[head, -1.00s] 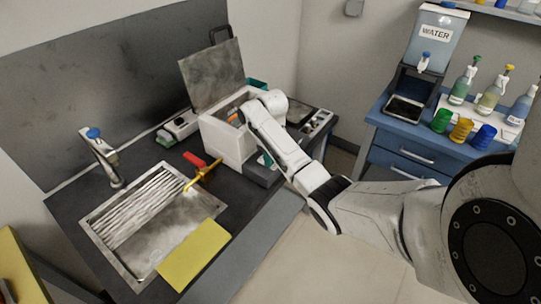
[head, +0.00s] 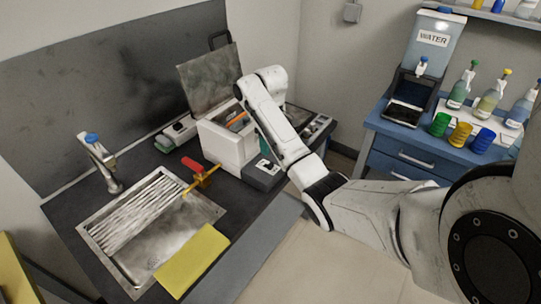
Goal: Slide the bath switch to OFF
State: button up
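The bath is a white box (head: 226,150) with its grey lid (head: 208,78) raised and its top open, on the dark counter. A grey control base (head: 262,180) juts out at its front right. It carries a small white panel with a dark part, perhaps the switch (head: 268,167); its setting is too small to read. My forearm rises beside the bath, and its wrist bends over the bath's back right side. My gripper is hidden behind the arm, so its fingers and anything in them do not show.
A sink (head: 150,235) with a tap (head: 102,160) lies to the left. A red-handled yellow tool (head: 200,172) and a yellow cloth (head: 192,260) lie near it. Another device (head: 318,124) stands behind my arm. A blue cabinet (head: 400,150) with bottles stands at the right.

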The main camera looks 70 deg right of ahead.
jog(key=shift+r+p, duration=0.9)
jog(key=shift+r, duration=0.3)
